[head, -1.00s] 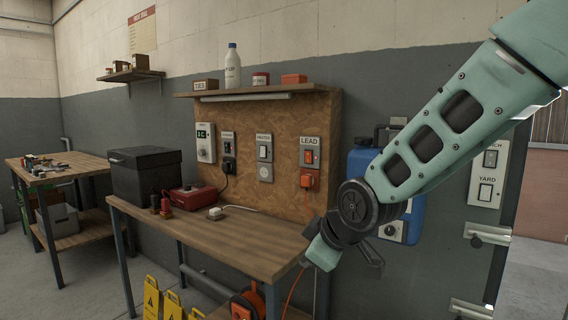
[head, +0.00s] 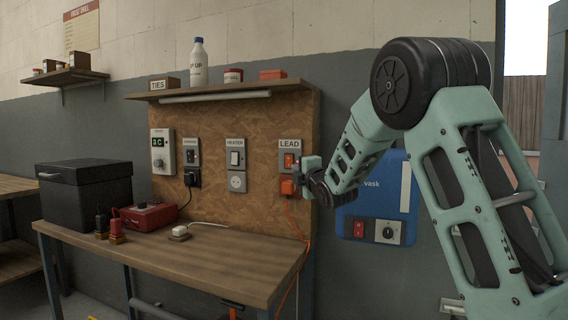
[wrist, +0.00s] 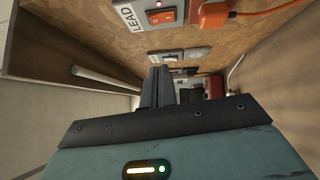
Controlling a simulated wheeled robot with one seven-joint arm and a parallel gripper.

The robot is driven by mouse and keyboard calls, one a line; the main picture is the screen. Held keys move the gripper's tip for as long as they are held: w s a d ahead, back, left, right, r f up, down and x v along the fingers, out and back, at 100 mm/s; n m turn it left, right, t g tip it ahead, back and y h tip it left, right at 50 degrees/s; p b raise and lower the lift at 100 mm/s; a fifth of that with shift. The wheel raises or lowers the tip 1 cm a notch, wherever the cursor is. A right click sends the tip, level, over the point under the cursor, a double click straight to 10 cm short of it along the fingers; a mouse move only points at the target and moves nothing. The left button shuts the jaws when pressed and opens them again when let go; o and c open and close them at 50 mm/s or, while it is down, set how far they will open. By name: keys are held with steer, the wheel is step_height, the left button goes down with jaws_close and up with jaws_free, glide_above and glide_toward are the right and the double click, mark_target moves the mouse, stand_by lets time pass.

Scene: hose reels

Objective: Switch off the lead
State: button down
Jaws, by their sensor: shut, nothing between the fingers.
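The LEAD switch (head: 289,161) is an orange rocker on a grey plate under a LEAD label, on the right of the brown board. It also shows at the top of the wrist view (wrist: 162,17), with a small red light beside it. An orange plug (head: 288,187) sits in the socket below it, and its orange cable hangs down. My gripper (head: 300,175) is shut and empty, just right of the switch and plug in the head view. In the wrist view its fingers (wrist: 158,86) point along the board, apart from the rocker. Contact with the plate cannot be told.
The HEATER switch (head: 236,158) and other switch units are to the left. A shelf (head: 220,92) with a light tube overhangs the board. A blue vask box (head: 375,200) hangs right. The bench (head: 190,255) holds a black box and red case.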

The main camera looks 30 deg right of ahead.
steer(key=p, duration=0.3)
glide_toward(289, 161)
steer(key=w+a+r, duration=0.1)
steer(key=w+a, duration=0.3)
steer(key=w, duration=0.1)
steer(key=shift+w+d+r+p, duration=0.15)
steer(key=shift+w+d, duration=0.4)
steer(key=shift+d, duration=0.3)
steer(key=shift+w+d+r+p, duration=0.15)
steer(key=shift+w+d, duration=0.4)
steer(key=shift+d, duration=0.35)
steer(key=shift+f, duration=0.1)
